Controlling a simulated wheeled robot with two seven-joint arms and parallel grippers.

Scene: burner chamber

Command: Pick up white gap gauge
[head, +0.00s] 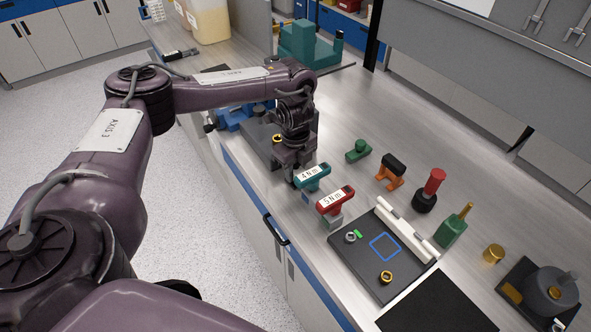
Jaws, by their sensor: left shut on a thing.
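My left gripper (291,176) points down over the bench, just behind and left of the teal "4 Nm" handle (312,178). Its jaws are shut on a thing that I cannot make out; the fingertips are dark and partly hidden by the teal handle. I cannot tell whether the gripper touches that handle. A white bar (404,231) with dark notches lies along the far right edge of the dark tray (356,267); it may be the white gap gauge, but I cannot tell. The left gripper is well apart from this bar. My right gripper is not in view.
A red "5 Nm" handle (335,201) stands beside the teal one. A black mat (436,303) lies in front.

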